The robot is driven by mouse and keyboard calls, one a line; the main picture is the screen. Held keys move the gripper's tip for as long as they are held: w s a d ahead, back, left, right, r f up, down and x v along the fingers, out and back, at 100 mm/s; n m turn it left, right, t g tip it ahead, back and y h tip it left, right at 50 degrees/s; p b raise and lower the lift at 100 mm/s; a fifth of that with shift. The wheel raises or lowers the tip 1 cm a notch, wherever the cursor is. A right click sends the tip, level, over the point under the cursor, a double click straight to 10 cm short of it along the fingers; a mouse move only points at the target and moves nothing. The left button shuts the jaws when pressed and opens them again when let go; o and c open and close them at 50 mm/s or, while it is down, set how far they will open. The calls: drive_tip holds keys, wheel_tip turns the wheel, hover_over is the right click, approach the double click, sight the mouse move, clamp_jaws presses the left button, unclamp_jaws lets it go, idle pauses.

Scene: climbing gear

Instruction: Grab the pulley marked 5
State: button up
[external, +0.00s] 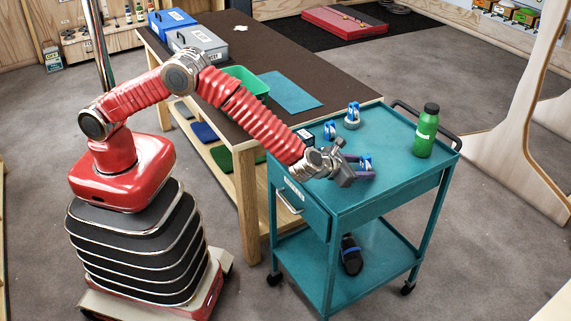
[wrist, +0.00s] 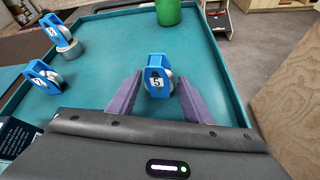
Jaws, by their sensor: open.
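The pulley marked 5 (wrist: 157,78) is a blue pulley with a pale wheel and a white label, upright on the teal cart top. It also shows in the external view (external: 365,162) at the cart's near part. My gripper (wrist: 158,88) is open, its two purple fingers to the left and right of this pulley. From the wrist view I cannot tell whether either finger touches it. In the external view my gripper (external: 358,166) is low over the cart top, and its fingers partly hide the pulley.
Two other blue pulleys stand on the cart (external: 395,140) to the left, one (wrist: 43,78) nearer and one (wrist: 56,34) farther, the latter on a grey roll (wrist: 69,50). A green bottle (external: 426,131) stands at the far right. A dark box (wrist: 18,138) is near the left edge.

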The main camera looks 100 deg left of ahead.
drive_tip(key=shift+c, duration=0.5)
drive_tip(key=c, duration=0.8)
drive_tip(key=shift+r, duration=0.15)
wheel_tip(320, 180, up, 10)
drive_tip(key=shift+d, duration=0.1)
idle(0.3)
